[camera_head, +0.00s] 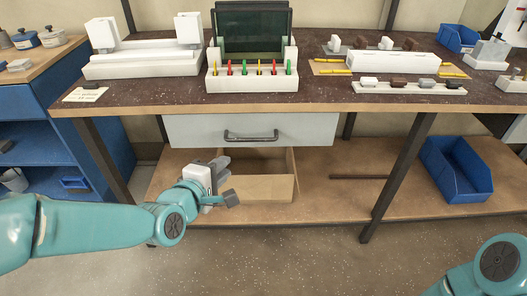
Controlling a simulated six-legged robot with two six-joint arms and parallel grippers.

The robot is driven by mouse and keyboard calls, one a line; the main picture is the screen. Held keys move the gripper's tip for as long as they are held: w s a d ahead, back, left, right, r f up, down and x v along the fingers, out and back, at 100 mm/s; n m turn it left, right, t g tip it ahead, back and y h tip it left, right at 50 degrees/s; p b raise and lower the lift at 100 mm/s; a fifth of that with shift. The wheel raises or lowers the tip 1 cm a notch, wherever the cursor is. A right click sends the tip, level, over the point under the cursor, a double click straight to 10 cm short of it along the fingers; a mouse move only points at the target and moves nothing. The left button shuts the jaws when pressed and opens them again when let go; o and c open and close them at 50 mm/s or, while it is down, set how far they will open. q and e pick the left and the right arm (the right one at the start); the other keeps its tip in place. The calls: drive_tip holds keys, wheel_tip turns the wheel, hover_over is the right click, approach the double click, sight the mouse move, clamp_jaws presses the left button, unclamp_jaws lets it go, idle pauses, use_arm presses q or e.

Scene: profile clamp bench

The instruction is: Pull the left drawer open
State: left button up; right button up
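The drawer (200,130) has a pale grey front with a dark bar handle (251,136), and sits under the front edge of the bench top. It looks shut, and it is the only drawer in view. My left gripper (229,181) is below and a little left of the handle, apart from it. Its dark fingers look spread, with nothing visible between them. My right arm shows only at the bottom right corner; its gripper is out of view.
An open cardboard box (268,188) stands on the lower shelf behind my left gripper. A blue bin (457,170) is on the shelf at right. Dark bench legs (398,180) flank the drawer.

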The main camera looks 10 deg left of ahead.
sight(248, 141)
use_arm(q)
drive_tip(key=shift+t, duration=0.7)
drive_tip(key=b+x, duration=0.5)
drive_tip(key=x, duration=1)
drive_tip(key=shift+w+f+b, duration=0.1)
drive_tip(key=shift+w+b, duration=0.25)
use_arm(e)
wheel_tip(248, 141, down, 7)
drive_tip(key=shift+w+d, duration=0.15)
drive_tip(key=shift+w, duration=0.15)
use_arm(q)
clamp_jaws()
use_arm(e)
drive_tip(key=shift+f, duration=0.1)
